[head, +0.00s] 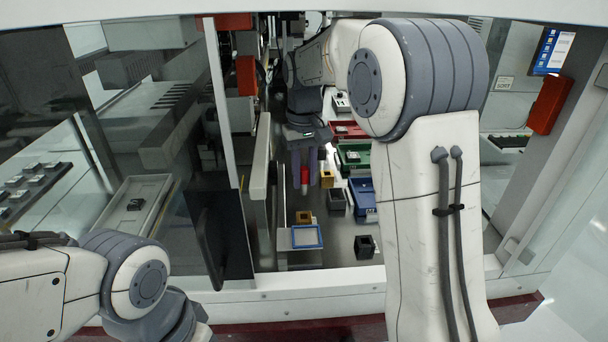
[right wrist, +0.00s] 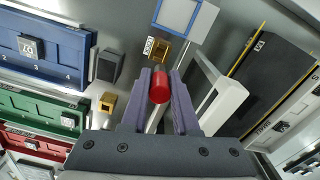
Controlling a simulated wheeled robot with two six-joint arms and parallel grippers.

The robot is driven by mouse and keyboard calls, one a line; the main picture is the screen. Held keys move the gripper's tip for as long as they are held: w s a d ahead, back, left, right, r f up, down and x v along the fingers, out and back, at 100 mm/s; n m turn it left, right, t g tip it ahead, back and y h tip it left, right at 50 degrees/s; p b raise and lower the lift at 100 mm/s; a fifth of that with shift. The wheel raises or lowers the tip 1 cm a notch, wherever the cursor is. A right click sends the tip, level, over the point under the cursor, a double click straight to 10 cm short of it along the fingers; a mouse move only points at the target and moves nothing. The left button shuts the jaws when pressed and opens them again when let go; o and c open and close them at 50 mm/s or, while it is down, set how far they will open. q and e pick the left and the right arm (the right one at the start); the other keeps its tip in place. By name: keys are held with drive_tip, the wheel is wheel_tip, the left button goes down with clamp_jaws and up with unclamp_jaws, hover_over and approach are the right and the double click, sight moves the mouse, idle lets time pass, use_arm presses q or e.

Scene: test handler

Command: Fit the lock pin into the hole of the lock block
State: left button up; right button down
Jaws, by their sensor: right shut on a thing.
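The lock pin is a red cylinder (head: 304,175), held between the purple fingers of my right gripper (head: 304,184). In the right wrist view the pin (right wrist: 159,87) shows between the two fingertips (right wrist: 160,78), its round end toward the camera. The lock block appears to be the small gold block (right wrist: 162,54) beside a label reading LOCK, beyond the fingertips. In the head view this block (head: 303,217) sits below the gripper, apart from the pin. Its hole is too small to make out. My left arm shows at the lower left; its gripper is out of frame.
Blue (head: 363,197), green (head: 353,156) and red (head: 348,130) bins line the right side. A blue-rimmed tray (head: 307,237) lies nearer. A white frame (head: 260,160) stands close on the left.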

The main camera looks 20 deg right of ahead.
sight(304, 194)
drive_tip(key=shift+f+b, duration=2.7)
drive_tip(key=shift+f, duration=0.2)
drive_tip(key=shift+s+r+p, duration=0.1)
drive_tip(key=shift+p, duration=0.6)
drive_tip(key=shift+f+b, duration=0.9)
drive_tip(key=shift+f, duration=0.7)
drive_tip(key=c, duration=0.6)
unclamp_jaws()
drive_tip(key=shift+r, duration=0.15)
wheel_tip(304, 194, up, 10)
drive_tip(key=shift+r+b, duration=0.1)
drive_tip(key=shift+b, duration=0.25)
